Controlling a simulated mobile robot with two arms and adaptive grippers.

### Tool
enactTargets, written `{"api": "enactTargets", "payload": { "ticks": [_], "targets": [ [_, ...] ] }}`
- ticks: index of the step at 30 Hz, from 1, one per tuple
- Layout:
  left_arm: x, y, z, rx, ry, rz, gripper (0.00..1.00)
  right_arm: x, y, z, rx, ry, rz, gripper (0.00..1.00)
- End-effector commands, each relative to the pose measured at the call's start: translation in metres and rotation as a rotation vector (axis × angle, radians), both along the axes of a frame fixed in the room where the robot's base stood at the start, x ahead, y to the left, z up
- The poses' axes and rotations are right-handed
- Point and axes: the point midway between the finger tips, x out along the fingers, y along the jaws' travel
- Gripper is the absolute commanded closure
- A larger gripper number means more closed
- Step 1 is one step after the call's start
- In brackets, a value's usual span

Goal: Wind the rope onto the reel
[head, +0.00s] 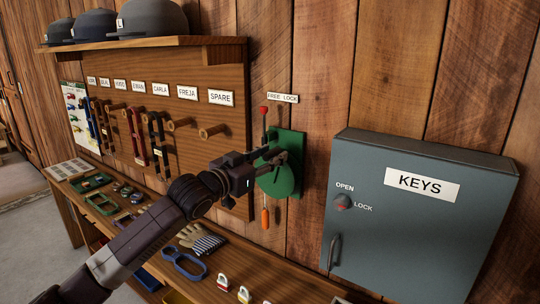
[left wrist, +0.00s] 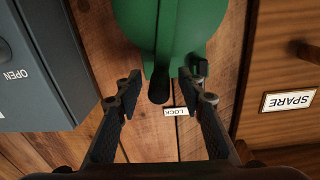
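A green reel (head: 285,180) is fixed to the plank wall between the peg board and the key cabinet. A lever with a red knob (head: 264,110) stands up at its top left, by a FREE LOCK label (head: 283,98). An orange piece (head: 265,217) hangs below the reel. My right gripper is out of view.
A grey key cabinet (head: 421,220) with an OPEN/LOCK knob is close on the right.

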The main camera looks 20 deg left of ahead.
Motion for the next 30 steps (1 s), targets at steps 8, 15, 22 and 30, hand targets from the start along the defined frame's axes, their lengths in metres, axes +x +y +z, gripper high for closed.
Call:
{"api": "enactTargets", "payload": {
  "ticks": [8,15,22,30],
  "targets": [
    [-0.0002,0.0002,-0.0002,0.0,0.0,0.0,0.88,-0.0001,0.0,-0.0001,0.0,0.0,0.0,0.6],
    [-0.0003,0.0004,-0.0003,0.0,0.001,0.0,1.0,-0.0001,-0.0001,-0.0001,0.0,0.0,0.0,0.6],
    [-0.0005,-0.0001,-0.0003,0.004,-0.001,0.0,1.0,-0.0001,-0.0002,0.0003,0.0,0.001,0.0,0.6],
    [-0.0029,-0.0073,-0.0021,0.078,-0.025,-0.001,1.0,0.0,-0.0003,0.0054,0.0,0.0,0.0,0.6]
  ]
}}
